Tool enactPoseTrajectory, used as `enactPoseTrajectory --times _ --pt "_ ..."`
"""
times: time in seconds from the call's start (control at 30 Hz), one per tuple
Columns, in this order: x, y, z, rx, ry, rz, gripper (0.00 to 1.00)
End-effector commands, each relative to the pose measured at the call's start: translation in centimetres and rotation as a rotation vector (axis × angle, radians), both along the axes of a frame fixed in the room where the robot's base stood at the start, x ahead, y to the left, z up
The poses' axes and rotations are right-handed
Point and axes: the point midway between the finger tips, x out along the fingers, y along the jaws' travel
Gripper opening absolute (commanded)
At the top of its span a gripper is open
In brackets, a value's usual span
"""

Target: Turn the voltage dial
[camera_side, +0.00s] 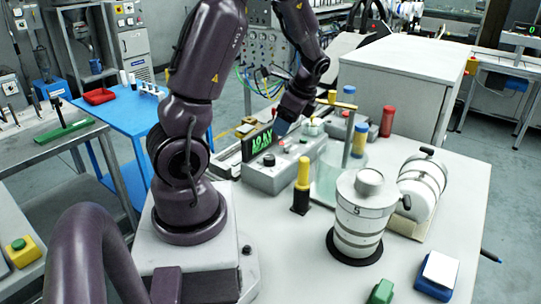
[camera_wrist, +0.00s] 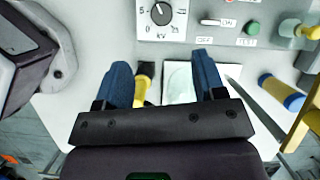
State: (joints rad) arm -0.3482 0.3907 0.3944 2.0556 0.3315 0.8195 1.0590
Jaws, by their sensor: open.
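The voltage dial (camera_wrist: 161,13) is a round black knob at the top of the wrist view, on a grey control box with a scale marked 5, 0 and kV. In the side view the control box (camera_side: 264,180) stands on the white table, with the small dial (camera_side: 269,160) on its top at the left end. My gripper (camera_wrist: 163,72) has two blue fingers, open and apart with nothing held between them. The dial lies ahead of the fingertips, untouched.
A toggle switch (camera_wrist: 218,22) marked ON and OFF and a green TEST button (camera_wrist: 252,28) sit right of the dial. A green-lit display (camera_side: 262,141) stands behind the box.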

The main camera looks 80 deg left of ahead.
Motion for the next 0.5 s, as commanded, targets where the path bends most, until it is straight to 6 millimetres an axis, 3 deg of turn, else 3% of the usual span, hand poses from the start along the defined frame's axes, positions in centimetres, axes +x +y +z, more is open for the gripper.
enactPoseTrajectory --times 0.27,0.5 --pt "-0.2 0.3 -0.8 -0.032 0.03 -0.124 0.64" --pt "-1.6 1.4 -4.9 -0.033 0.033 -0.121 0.64"
